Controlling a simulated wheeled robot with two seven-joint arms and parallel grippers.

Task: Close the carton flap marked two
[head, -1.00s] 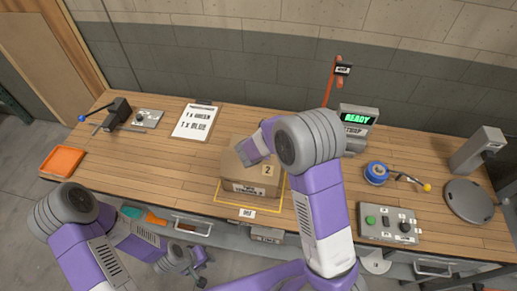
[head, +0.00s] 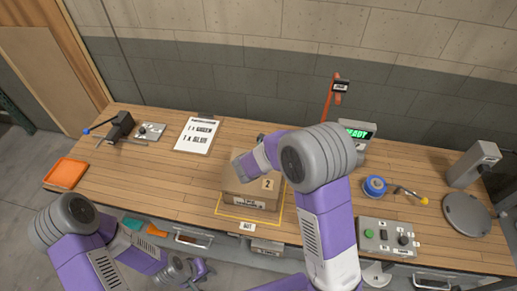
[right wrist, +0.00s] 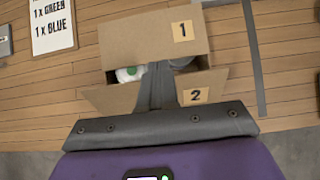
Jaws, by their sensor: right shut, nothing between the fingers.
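The brown carton (head: 248,195) stands on the bench inside a yellow outline. Its flap marked two (right wrist: 205,90) is on the near side in the right wrist view. The flap marked one (right wrist: 150,38) lies beyond it. Between them a gap shows a white item with a green dot (right wrist: 127,74) and a grey item. My right gripper (right wrist: 158,75) is shut and empty, its fingers crossing over flap two toward the gap; whether they touch it I cannot tell. In the head view its fingertips are hidden. My left gripper (head: 190,268) hangs low before the bench, its jaw state unclear.
An order sheet (head: 197,134) and an orange tray (head: 66,173) lie left of the carton. To its right are a READY display (head: 357,133), a blue tape roll (head: 375,186), a button box (head: 386,237) and a round grey plate (head: 466,213). Bare bench lies left of the carton.

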